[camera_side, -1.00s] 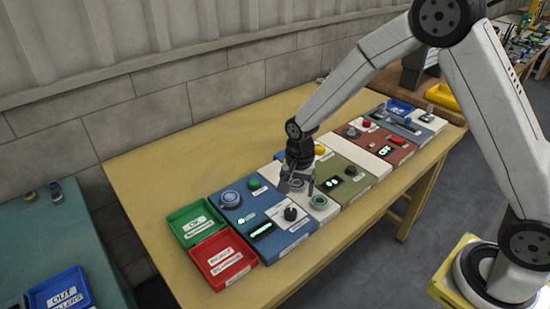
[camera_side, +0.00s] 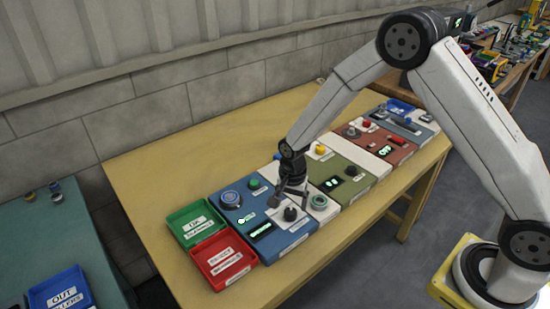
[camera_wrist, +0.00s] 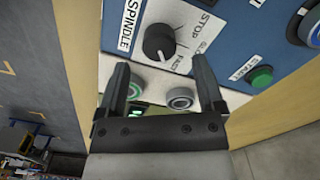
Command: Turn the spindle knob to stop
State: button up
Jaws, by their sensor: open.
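The spindle knob (camera_side: 290,214) is a black round knob on a white plate in the blue panel (camera_side: 262,222). The wrist view shows the knob (camera_wrist: 160,42) beside a SPINDLE label (camera_wrist: 128,25), with STOP (camera_wrist: 205,22) and FAST (camera_wrist: 177,62) printed around it. Its white mark seems to point towards FAST. My gripper (camera_side: 290,198) is open and empty above the knob. In the wrist view the fingers of my gripper (camera_wrist: 160,68) stand apart, with the knob ahead between them. I see no contact with the knob.
A green button (camera_side: 254,183), a large blue round control (camera_side: 230,199) and a lit display (camera_side: 261,230) share the blue panel. A white module with a round control (camera_side: 320,202) adjoins it on the right. Green (camera_side: 172,217) and red (camera_side: 250,263) trays stand left. The front table strip is clear.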

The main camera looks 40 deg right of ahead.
aim_at(291, 211)
jog(key=shift+f, duration=1.7)
jog(key=shift+c, duration=0.2)
grip_shut()
